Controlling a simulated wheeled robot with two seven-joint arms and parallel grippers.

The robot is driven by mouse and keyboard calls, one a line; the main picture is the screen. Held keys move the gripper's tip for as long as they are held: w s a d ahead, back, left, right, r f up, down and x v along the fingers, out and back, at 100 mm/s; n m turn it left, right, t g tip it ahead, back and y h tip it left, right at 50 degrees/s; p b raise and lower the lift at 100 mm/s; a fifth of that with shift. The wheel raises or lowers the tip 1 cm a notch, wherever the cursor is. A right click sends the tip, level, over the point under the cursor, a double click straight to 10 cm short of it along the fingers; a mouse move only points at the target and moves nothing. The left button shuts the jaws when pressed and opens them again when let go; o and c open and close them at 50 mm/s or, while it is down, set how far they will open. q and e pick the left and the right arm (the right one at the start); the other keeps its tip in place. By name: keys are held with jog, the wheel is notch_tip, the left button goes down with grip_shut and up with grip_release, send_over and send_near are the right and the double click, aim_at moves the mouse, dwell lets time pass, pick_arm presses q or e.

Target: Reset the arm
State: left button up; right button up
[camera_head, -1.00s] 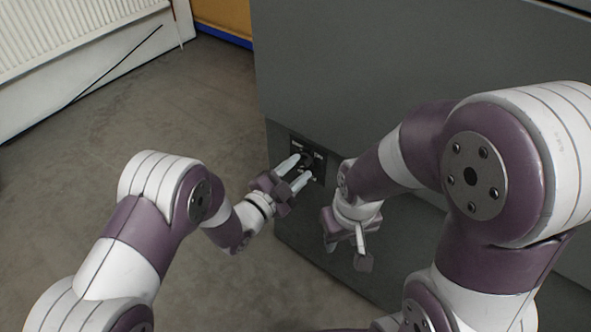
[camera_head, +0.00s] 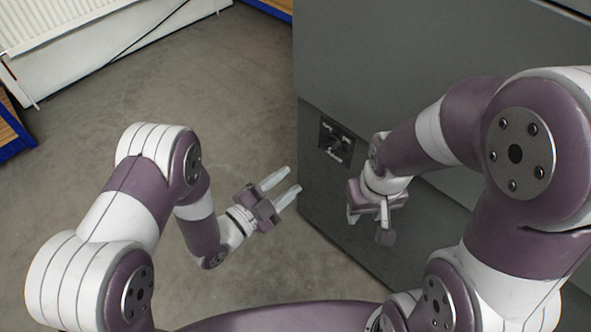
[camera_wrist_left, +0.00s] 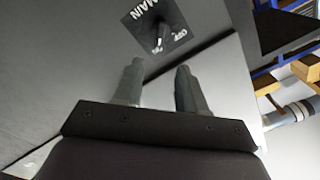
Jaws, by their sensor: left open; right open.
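My left gripper (camera_head: 281,189) is open and empty, in front of the left edge of a grey cabinet (camera_head: 420,60), apart from it. A black switch panel (camera_head: 336,141) with white lettering is on the cabinet's lower front, right of and above my left gripper's fingertips. In the left wrist view the panel (camera_wrist_left: 157,27) reads "MAIN" and "OFF", with a dark knob on it, beyond the fingers (camera_wrist_left: 158,82). My right gripper (camera_head: 368,228) hangs down in front of the cabinet, open and empty, below and right of the panel.
A white radiator (camera_head: 75,20) stands along the wall at the upper left. A blue-edged wooden piece (camera_head: 12,135) shows at the left edge. The concrete floor (camera_head: 150,95) between radiator and cabinet is clear.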

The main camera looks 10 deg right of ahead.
dwell(0.4)
pick_arm(q)
notch_tip(320, 180, down, 8)
jog(key=s+a+n+g+y, duration=0.1)
jog(key=a+n+g+y, duration=0.1)
jog(key=n+y, duration=0.15)
jog(key=s+a+f+n+g+y, duration=0.2)
jog(key=a+f+n+g+y, duration=0.15)
jog(key=a+n+y, duration=0.45)
jog(key=s+a+r+n+g+y, duration=0.3)
jog(key=s+a+r+n+g, duration=0.35)
jog(key=s+a+r, duration=0.45)
jog(key=w+r+n+t+p, duration=0.1)
jog(key=w+r+t+p, duration=0.1)
jog(key=r+p, duration=3.5)
notch_tip(320, 180, up, 5)
jog(key=shift+w+a+f, duration=0.2)
jog(key=shift+w+a, duration=0.25)
jog(key=shift+w, duration=0.2)
